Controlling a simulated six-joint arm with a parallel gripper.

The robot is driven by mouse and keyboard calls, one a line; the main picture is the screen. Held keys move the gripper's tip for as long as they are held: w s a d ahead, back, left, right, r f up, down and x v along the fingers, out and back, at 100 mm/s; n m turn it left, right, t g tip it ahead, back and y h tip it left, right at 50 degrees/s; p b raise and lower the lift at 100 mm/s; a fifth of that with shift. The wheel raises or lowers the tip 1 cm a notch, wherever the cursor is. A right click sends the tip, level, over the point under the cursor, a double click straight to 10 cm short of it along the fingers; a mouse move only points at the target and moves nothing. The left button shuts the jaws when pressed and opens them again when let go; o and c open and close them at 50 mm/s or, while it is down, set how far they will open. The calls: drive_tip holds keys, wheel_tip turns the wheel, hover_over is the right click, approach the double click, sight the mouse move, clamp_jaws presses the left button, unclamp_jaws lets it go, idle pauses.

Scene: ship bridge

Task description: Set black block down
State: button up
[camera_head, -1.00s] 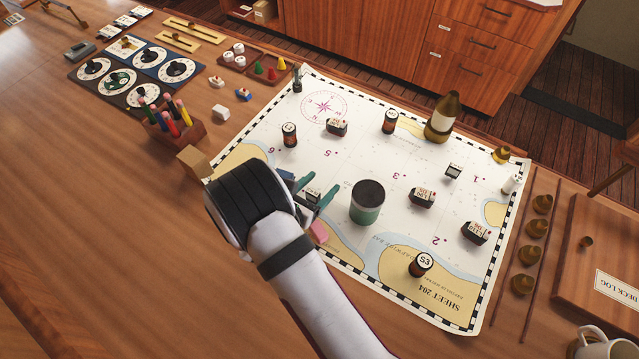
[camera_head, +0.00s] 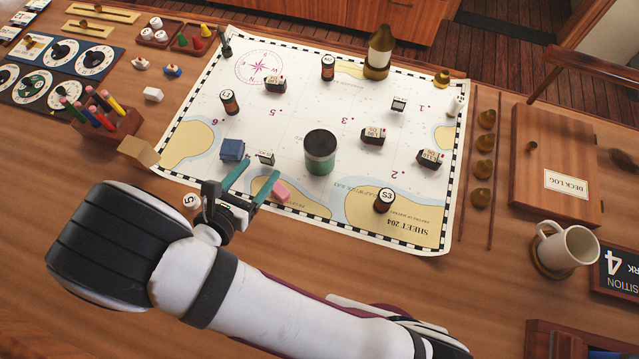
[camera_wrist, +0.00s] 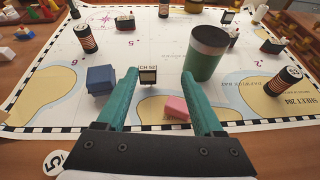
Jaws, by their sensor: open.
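A small black block (camera_head: 266,157) with a white label face stands on the chart (camera_head: 215,117), left of a dark-topped green cylinder (camera_head: 320,152). My gripper (camera_head: 260,173) is open, its two green fingers pointing at the block from the near side. In the wrist view the block (camera_wrist: 148,76) shows between the fingertips (camera_wrist: 161,76), nearer the left one. Nothing is held. I cannot tell whether the left fingertip touches the block.
A blue block (camera_head: 232,150) stands close left of the fingers. A pink block (camera_head: 282,190) lies by the right finger. A brass-topped bottle shape (camera_head: 379,52) and labelled cylinders stand on the chart. A white mug (camera_head: 566,246) is at the right.

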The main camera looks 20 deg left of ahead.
drive_tip(key=w+d+r+m+g+h, duration=0.35)
drive_tip(key=d+m, duration=0.25)
drive_tip(key=d, duration=0.3)
drive_tip(key=w+d+r+m+g+h, duration=0.2)
drive_tip(key=d+r+m+h, duration=0.25)
drive_tip(key=d+m, duration=0.3)
drive_tip(key=s+d+r+m+g, duration=0.2)
drive_tip(key=d+m+g, duration=0.15)
drive_tip(key=d, duration=0.25)
drive_tip(key=s+d+r+m+g, duration=0.1)
drive_tip(key=s+d+m+g, duration=0.15)
drive_tip(key=d+m, duration=0.25)
drive_tip(key=s+r+m+g+y, duration=0.2)
drive_tip(key=s+r+m+y, duration=0.2)
drive_tip(key=s+m+y, duration=0.6)
drive_tip(key=s+m, duration=0.1)
drive_tip(key=m, duration=0.7)
drive_tip(key=shift+s+d+y, duration=0.25)
drive_tip(key=shift+d+y, duration=0.05)
drive_tip(key=shift+y, duration=0.1)
